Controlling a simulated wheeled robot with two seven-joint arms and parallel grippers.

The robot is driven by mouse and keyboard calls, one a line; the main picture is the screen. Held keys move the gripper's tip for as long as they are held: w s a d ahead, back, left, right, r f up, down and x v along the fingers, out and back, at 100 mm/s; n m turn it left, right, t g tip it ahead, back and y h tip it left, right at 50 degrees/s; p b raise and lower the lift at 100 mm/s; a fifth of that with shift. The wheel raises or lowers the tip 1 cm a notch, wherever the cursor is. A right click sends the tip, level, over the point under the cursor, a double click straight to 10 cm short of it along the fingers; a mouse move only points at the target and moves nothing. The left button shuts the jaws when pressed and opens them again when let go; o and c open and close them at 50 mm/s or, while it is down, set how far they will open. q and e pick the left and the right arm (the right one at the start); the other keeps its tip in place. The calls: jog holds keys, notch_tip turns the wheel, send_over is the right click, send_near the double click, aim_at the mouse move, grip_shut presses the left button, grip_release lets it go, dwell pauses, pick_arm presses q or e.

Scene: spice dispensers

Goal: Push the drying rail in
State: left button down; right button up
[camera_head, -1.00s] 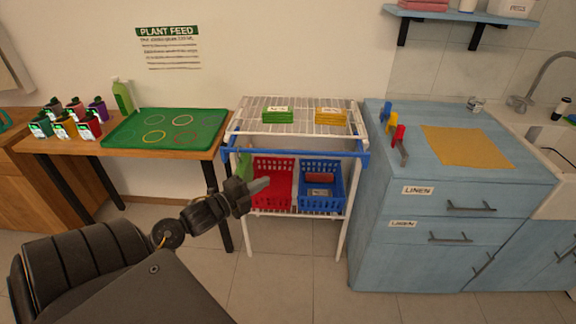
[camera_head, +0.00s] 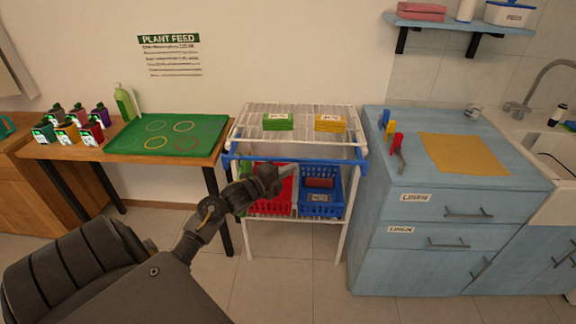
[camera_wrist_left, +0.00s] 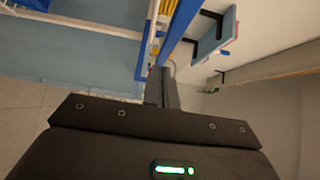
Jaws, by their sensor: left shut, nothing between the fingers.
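The drying rail looks to be the blue bar (camera_head: 345,162) across the front of the white wire rack (camera_head: 352,112), just below its top shelf. The bar stands out a little in front of the rack, with blue end pieces at both sides. My left gripper (camera_head: 289,171) is shut and empty, in front of the rail near its middle. In the left wrist view the shut fingers (camera_wrist_left: 161,88) point at the blue bar (camera_wrist_left: 180,25), with the tips close to it. I cannot tell whether they touch.
A red basket (camera_head: 257,208) and a blue basket (camera_head: 320,206) stand on the rack's lower shelf. Green cloths (camera_head: 278,121) and yellow cloths (camera_head: 329,123) lie on top. A blue cabinet (camera_head: 455,250) stands close on the right, a wooden table (camera_head: 90,152) on the left. The floor in front is clear.

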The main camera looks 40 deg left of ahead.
pick_arm(q)
jog(key=shift+w+a, duration=0.4)
jog(key=shift+w, duration=0.1)
pick_arm(e)
jog(key=shift+d+r, duration=0.1)
jog(key=shift+d, duration=0.25)
